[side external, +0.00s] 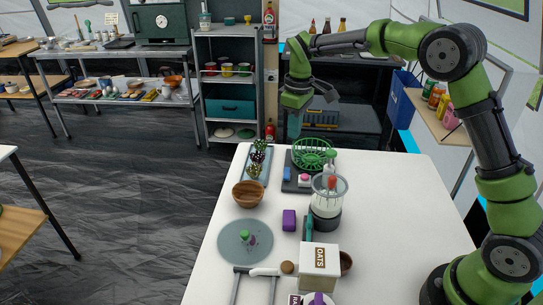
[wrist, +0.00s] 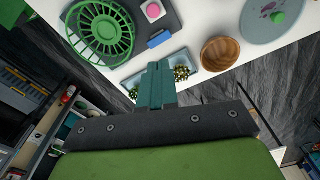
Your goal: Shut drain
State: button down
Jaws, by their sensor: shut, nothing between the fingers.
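I cannot pick out a part that is clearly a drain. A dark board (side external: 290,184) at the far end of the white table holds a green wire basket (side external: 311,152), a blue block (side external: 287,173) and a pink button-like piece (side external: 304,179). In the wrist view the basket (wrist: 100,28), blue block (wrist: 160,38) and pink piece (wrist: 154,10) lie beyond my fingers. My gripper (side external: 295,136) is shut and empty, fingers pointing down, near the table's far edge beside the board. Its teal fingers are together in the wrist view (wrist: 156,72).
A blue-grey tray (side external: 248,177) with dark, yellow-tipped clusters lies left of the board. A wooden bowl (side external: 248,194), a grey plate (side external: 245,241), a blender-like jar (side external: 327,198) and an oats box (side external: 319,266) stand nearer. The table's right side (side external: 400,220) is clear.

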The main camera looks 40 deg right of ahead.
aim_at(287, 170)
jog(key=w+n, duration=0.1)
jog(key=n, duration=0.1)
jog(key=w+r+n, duration=0.1)
jog(key=n, duration=0.1)
jog(key=shift+w+d+r+g, duration=0.2)
jog(key=shift+w+g, duration=0.1)
jog(key=shift+w, duration=0.1)
jog(key=shift+f, duration=0.1)
notch_tip(287, 170, down, 14)
dwell(0.4)
